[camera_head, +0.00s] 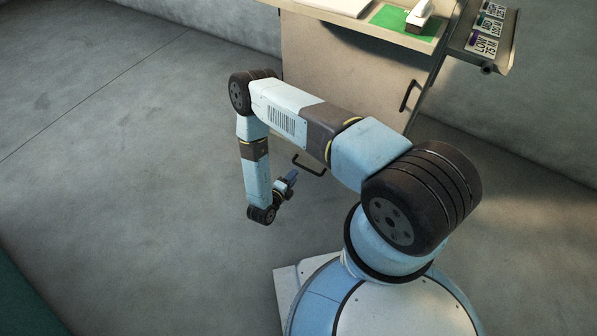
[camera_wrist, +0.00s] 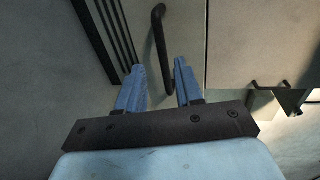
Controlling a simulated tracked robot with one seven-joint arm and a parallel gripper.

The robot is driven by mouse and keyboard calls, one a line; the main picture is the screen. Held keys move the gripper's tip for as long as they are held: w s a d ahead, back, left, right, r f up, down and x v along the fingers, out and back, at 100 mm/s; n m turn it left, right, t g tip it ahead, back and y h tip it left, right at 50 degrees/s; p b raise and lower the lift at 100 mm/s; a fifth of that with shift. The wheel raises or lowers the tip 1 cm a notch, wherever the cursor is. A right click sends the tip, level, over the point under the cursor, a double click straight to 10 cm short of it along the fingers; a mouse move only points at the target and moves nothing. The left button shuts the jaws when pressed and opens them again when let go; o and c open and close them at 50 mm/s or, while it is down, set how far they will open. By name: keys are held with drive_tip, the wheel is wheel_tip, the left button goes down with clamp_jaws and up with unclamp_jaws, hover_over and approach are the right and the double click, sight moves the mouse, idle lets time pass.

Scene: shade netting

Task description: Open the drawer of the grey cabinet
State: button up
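The cabinet (camera_head: 335,60) shows in the head view as a pale, beige-grey front at the back, partly hidden by my arm. One black bar handle (camera_head: 308,167) shows just below my arm; what it is fixed to is hidden. Another black handle (camera_head: 410,95) is higher at the right. My gripper (camera_head: 292,178) is low, to the left of the lower handle. In the wrist view my gripper (camera_wrist: 160,75) is open, its two blue fingers apart. A black bar handle (camera_wrist: 159,45) on a pale panel appears between and beyond the fingertips. I cannot tell whether they touch it.
A worktop (camera_head: 345,17) above the cabinet carries a green mat (camera_head: 390,20) and a white device (camera_head: 419,14). A side shelf (camera_head: 507,45) with labelled items juts out at the right. Dark vertical slats (camera_wrist: 108,35) stand left of the handle. The floor at left is clear.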

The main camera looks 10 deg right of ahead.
drive_tip(key=v, duration=0.5)
drive_tip(key=shift+s+a, duration=0.25)
drive_tip(key=shift+w, duration=0.1)
